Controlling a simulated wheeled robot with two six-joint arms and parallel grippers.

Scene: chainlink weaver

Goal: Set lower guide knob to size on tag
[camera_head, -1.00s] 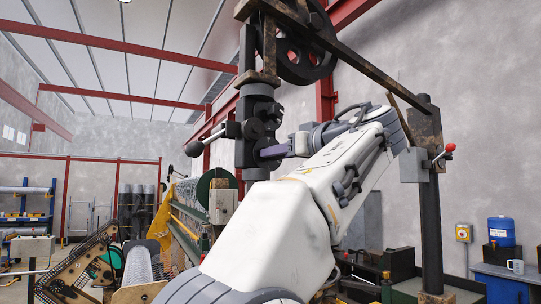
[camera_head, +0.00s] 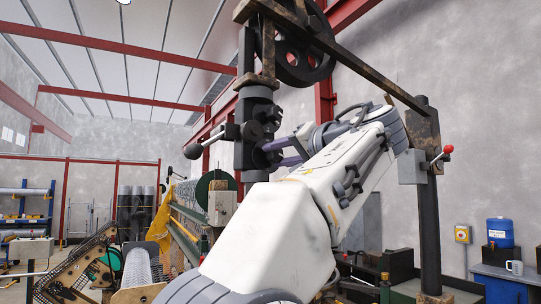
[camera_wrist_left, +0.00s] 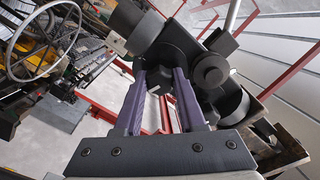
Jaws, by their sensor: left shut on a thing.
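The dark guide head (camera_head: 257,112) stands upright on the machine at the centre of the head view, with several round dark parts on it. My left gripper (camera_head: 268,152) reaches it from the right, with its purple fingers against its lower part. In the left wrist view my left gripper (camera_wrist_left: 161,74) is shut on a dark part of the guide head (camera_wrist_left: 168,45), seemingly the lower guide knob; its shape between the fingertips is mostly hidden. A round dark knob (camera_wrist_left: 210,70) sits just right of the fingers. I can make out no tag or size marking. My right gripper is out of view.
A lever with a dark ball (camera_head: 193,151) sticks out left of the head. A large dark wheel (camera_head: 303,45) is above. A dark post (camera_head: 431,215) with a red-tipped lever (camera_head: 448,149) stands right.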

